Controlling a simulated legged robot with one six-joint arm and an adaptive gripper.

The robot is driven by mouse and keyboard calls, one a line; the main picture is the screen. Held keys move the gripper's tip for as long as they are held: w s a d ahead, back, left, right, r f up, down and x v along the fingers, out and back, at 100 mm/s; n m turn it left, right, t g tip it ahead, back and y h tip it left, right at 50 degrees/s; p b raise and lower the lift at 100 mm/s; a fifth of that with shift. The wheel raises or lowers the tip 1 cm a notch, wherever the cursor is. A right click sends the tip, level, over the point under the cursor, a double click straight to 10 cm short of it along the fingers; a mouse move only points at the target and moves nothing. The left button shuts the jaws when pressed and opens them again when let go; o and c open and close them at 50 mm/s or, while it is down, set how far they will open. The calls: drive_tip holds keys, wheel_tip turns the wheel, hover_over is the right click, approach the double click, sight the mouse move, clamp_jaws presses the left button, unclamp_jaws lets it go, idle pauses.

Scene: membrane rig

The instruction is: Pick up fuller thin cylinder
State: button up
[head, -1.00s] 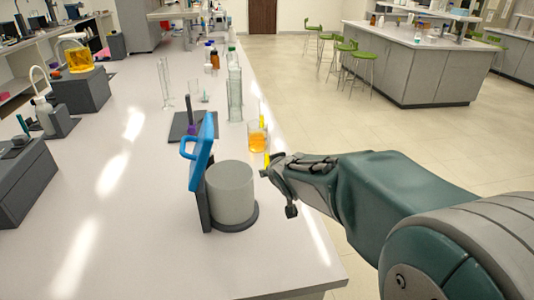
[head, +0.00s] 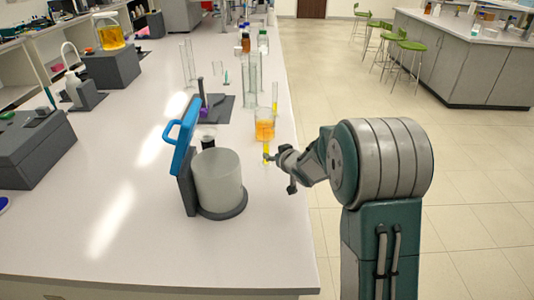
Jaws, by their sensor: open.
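A thin cylinder with yellow liquid (head: 266,151) stands just in front of the beaker of orange liquid (head: 264,131), near the right edge of the bench. A second thin cylinder (head: 275,97) stands behind the beaker, with yellow liquid low in it. My gripper (head: 273,158) is open at the right side of the nearer cylinder, very close to it. I cannot tell whether the fingers are around it or touch it. The gripper partly hides its lower part, and I cannot compare the liquid levels surely.
A grey-white round vessel (head: 218,180) with a blue-handled lid (head: 183,135) stands left of my gripper. Tall clear cylinders (head: 250,85) and bottles (head: 245,42) stand farther back. The bench (head: 235,255) is bare at the front. Open floor lies to the right.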

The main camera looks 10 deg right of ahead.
sight(267, 149)
drive_tip(key=shift+x, duration=0.8)
drive_tip(key=x, duration=0.5)
drive_tip(key=shift+w+a+r, duration=0.1)
drive_tip(key=shift+w+r, duration=0.05)
clamp_jaws()
